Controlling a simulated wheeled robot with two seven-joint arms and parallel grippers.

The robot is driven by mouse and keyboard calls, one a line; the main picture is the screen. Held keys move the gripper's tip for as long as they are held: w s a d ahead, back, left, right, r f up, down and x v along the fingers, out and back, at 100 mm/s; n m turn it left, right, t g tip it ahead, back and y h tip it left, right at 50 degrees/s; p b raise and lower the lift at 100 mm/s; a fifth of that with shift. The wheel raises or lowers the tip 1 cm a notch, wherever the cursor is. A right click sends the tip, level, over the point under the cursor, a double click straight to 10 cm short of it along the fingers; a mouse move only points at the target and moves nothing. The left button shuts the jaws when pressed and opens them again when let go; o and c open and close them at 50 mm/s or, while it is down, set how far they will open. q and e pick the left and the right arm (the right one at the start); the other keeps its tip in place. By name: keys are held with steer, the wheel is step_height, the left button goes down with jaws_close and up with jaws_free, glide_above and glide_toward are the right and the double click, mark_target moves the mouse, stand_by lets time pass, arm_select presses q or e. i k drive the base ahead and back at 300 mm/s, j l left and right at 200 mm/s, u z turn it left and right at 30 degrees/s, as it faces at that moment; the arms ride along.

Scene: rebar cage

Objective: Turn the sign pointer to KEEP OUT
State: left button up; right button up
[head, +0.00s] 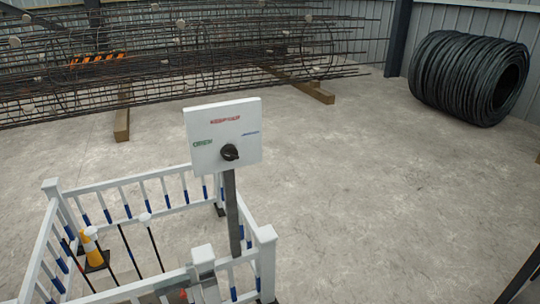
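A white square sign board (222,125) stands upright on a dark grey post (232,215) in the middle of the head view. A black pointer knob (229,152) sits low on its face. A red label (225,120) is at the top of the board, a green label (203,143) at the left and a blue label (250,133) at the right. The lettering is too small to read surely; the red one looks like KEEP OUT. I cannot tell which label the knob points to. Neither of my grippers can be made out in this view.
A white railing with blue bands (172,207) encloses the ground around the post. An orange and white cone (92,247) and thin poles stand inside. A long rebar cage (180,55) lies behind on timbers (122,124). A black coil (455,75) lies back right. The right floor is clear.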

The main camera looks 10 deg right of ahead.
mark_target(228, 152)
steer(key=l, duration=1.5)
